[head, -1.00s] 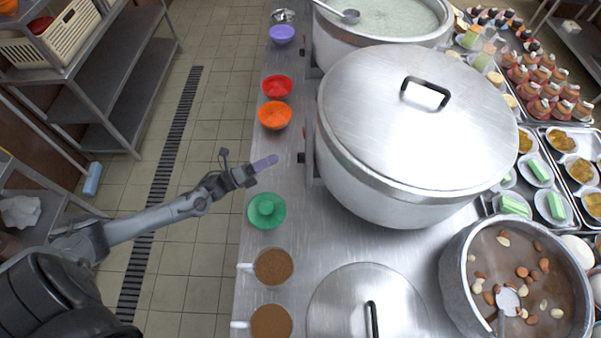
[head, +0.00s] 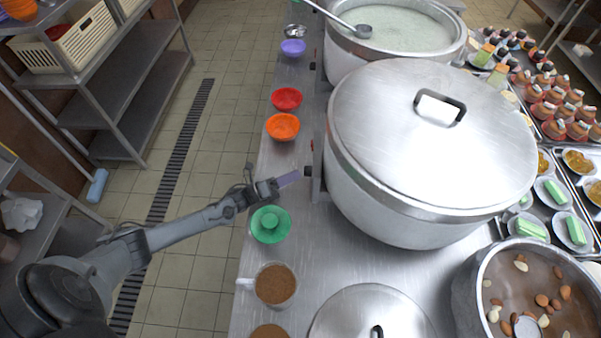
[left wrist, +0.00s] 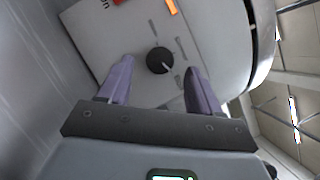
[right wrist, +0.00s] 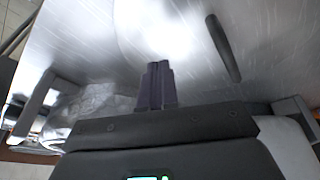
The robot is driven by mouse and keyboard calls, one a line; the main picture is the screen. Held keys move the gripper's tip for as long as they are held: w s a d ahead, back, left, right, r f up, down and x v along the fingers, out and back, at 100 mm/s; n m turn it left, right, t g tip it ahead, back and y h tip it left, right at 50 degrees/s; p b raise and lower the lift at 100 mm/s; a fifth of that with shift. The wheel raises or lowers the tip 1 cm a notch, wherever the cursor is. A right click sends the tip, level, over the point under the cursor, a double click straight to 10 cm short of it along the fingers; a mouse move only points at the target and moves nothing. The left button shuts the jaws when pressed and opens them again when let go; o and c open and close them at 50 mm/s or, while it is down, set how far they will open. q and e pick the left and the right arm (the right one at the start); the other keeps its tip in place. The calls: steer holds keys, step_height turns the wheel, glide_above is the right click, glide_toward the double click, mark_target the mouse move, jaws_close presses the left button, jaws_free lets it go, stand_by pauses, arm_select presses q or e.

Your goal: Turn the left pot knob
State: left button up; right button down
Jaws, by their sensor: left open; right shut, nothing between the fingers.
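The large silver pot with a closed lid (head: 430,130) stands on the steel counter. Its black knob (head: 308,172) is on the panel at its left side. My left gripper (head: 292,178) is open and points at this knob, its fingertips very close to it. In the left wrist view the round black knob (left wrist: 159,60), with a pale pointer line, shows between the two spread purple fingers of the left gripper (left wrist: 158,72). Contact cannot be told. My right gripper (right wrist: 157,75) is shut and empty, above a metal lid in the right wrist view.
Orange (head: 282,127) and red (head: 286,98) bowls and a green dish (head: 270,225) sit along the counter's left edge, near my left gripper. A brown-filled cup (head: 275,284) is closer. A second pot (head: 392,30) stands behind. The floor aisle at left is clear.

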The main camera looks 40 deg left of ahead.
mark_target(308, 171)
arm_select(q)
steer(key=shift+x, duration=1.55)
steer(key=c, duration=1)
steer(key=shift+c, duration=0.2)
